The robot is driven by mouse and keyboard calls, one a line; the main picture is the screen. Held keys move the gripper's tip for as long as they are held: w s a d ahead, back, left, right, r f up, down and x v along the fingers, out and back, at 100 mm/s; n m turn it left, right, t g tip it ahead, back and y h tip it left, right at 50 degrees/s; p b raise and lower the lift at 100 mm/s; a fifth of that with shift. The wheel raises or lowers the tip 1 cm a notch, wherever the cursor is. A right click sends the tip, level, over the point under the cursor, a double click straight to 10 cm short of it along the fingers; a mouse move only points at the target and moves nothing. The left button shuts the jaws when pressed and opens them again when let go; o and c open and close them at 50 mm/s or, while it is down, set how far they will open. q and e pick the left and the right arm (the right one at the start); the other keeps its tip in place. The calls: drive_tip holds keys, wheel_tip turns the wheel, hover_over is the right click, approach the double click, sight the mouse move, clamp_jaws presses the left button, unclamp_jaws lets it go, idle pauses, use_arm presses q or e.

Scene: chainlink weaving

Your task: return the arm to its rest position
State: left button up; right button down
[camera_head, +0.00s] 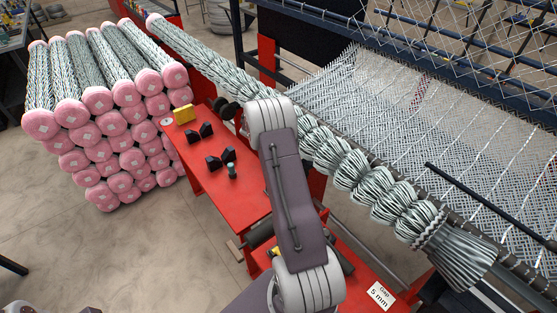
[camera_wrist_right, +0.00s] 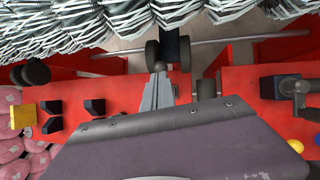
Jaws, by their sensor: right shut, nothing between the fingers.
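My right arm (camera_head: 285,190) stands up in the middle of the head view, its grey and purple links in front of the red machine. The right gripper (camera_wrist_right: 160,75) shows in the right wrist view as a narrow grey taper, shut and empty. Its tip lies in line with a pair of dark rollers (camera_wrist_right: 184,53); whether it touches them I cannot tell. In the head view the arm hides this gripper. My left gripper is in neither view.
A thick bundled wire roll (camera_head: 345,168) runs diagonally beside the arm. Woven chainlink mesh (camera_head: 440,130) lies to the right. A red table (camera_head: 225,190) holds black blocks and a yellow block (camera_head: 184,114). Pink-ended rolls (camera_head: 98,99) are stacked left.

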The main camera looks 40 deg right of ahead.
drive_tip(key=r, duration=0.3)
drive_tip(key=shift+s+a, duration=0.25)
drive_tip(key=shift+s, duration=0.05)
drive_tip(key=shift+w+f, duration=0.1)
drive_tip(key=shift+f, duration=0.05)
